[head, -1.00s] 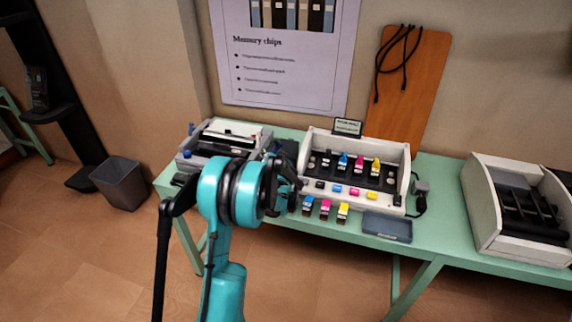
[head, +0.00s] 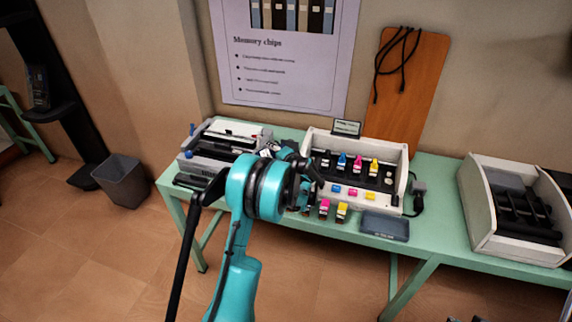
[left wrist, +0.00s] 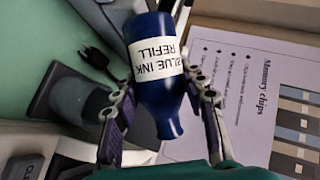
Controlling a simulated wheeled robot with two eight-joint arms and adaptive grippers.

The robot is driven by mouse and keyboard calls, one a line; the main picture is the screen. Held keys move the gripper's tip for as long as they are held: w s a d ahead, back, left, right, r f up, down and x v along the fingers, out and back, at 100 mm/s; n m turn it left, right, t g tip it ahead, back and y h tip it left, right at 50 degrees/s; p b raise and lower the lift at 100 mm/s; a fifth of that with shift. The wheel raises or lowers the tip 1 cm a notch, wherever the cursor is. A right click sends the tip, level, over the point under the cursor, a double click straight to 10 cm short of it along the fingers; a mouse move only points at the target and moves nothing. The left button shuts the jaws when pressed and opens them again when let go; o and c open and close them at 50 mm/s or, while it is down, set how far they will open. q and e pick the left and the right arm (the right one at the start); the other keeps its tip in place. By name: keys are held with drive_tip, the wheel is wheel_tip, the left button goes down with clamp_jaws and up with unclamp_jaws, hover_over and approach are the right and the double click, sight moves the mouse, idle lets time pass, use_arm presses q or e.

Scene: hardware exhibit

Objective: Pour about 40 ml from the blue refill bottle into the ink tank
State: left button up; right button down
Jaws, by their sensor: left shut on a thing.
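In the left wrist view, my left gripper (left wrist: 160,88) is shut around a dark blue bottle (left wrist: 172,118). Its white label reads "BLUE INK REFILL" and appears upside down. The bottle's narrower end points toward the bottom of that picture. In the head view, my left gripper (head: 308,182) is at the left end of the white open-front unit (head: 405,172); I cannot make out the bottle clearly there. Inside that unit stands a row of small tanks with coloured tops, one of them blue (head: 342,160). I cannot tell which is the ink tank.
Magenta (head: 324,208) and yellow (head: 342,212) cartridges stand at the table's front edge, beside a dark grey flat tray (head: 385,226). A grey printer (head: 215,150) is left, a white rack (head: 480,210) right. Small dark parts at the bottom edge may be my right gripper (head: 467,319).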

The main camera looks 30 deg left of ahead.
use_arm(q)
drive_tip(key=shift+r, duration=0.15)
drive_tip(key=shift+m+y+b, duration=0.3)
drive_tip(key=shift+m+b, duration=0.05)
drive_tip(key=shift+m, duration=0.15)
drive_tip(key=shift+s+a+f+m+g+y+b, duration=0.1)
drive_tip(key=shift+f+m+g+y+b, duration=0.35)
drive_tip(key=shift+b, duration=0.45)
drive_tip(key=shift+s+a, duration=0.2)
drive_tip(key=shift+s, duration=0.1)
drive_tip(key=shift+s+a+m, duration=0.25)
drive_tip(key=shift+s+a, duration=0.1)
drive_tip(key=shift+s, duration=0.1)
drive_tip(key=shift+s+a, duration=0.1)
drive_tip(key=shift+s+a+f+b, duration=0.1)
drive_tip(key=shift+b, duration=0.25)
drive_tip(key=shift+f+m+b, duration=0.15)
drive_tip(key=shift+m+b, duration=0.15)
drive_tip(key=shift+b, duration=0.05)
idle(0.7)
